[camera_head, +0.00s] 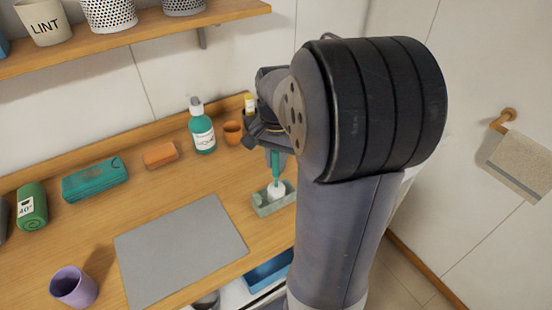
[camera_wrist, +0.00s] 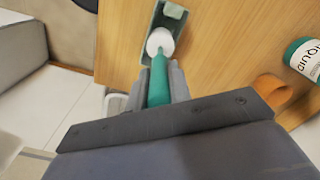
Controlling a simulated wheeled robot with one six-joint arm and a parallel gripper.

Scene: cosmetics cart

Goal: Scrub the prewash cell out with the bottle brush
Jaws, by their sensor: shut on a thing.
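My gripper (camera_wrist: 160,85) is shut on the teal handle of the bottle brush (camera_wrist: 160,70), which has a round white head. In the head view the brush (camera_head: 276,180) points down from my gripper (camera_head: 273,150). Its white head is at a pale green oblong holder (camera_head: 263,211) on the counter's right part. In the wrist view the head overlaps the near part of the holder (camera_wrist: 173,12); whether it touches the bottom is hidden. Below the counter edge, a white open drawer with a blue compartment (camera_head: 268,272) shows partly. I cannot tell which part is the prewash cell.
A grey mat (camera_head: 180,250) lies to the left, bare. A purple cup (camera_head: 74,286), a teal case (camera_head: 95,180), an orange block (camera_head: 160,155) and a green roll (camera_head: 32,206) are farther left.

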